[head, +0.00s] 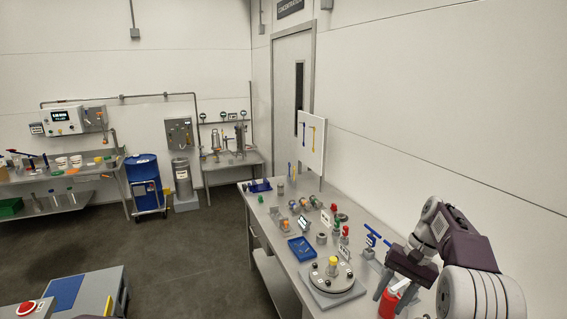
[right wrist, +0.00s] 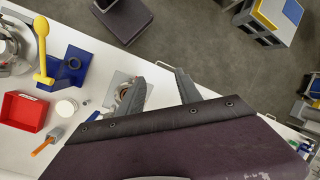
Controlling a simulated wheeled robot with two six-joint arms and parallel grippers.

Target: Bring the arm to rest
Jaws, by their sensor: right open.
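My right arm comes in from the right edge of the head view, bent over the near right end of the long bench (head: 285,225). My right gripper (head: 397,283) points down near a red bottle with a white label (head: 388,303); I cannot tell whether they touch. In the right wrist view the two dark fingers of this gripper (right wrist: 160,82) stand apart with nothing held between them. A grey plate with a round metal fitting (right wrist: 125,92) lies beyond the left finger. My left gripper is not in view.
On the bench stand a blue tray (head: 302,249), a round metal flange (head: 331,277), a blue valve handle (head: 376,236) and several small fittings. A white tool board (head: 312,145) rises behind. A blue drum (head: 143,170) stands far left.

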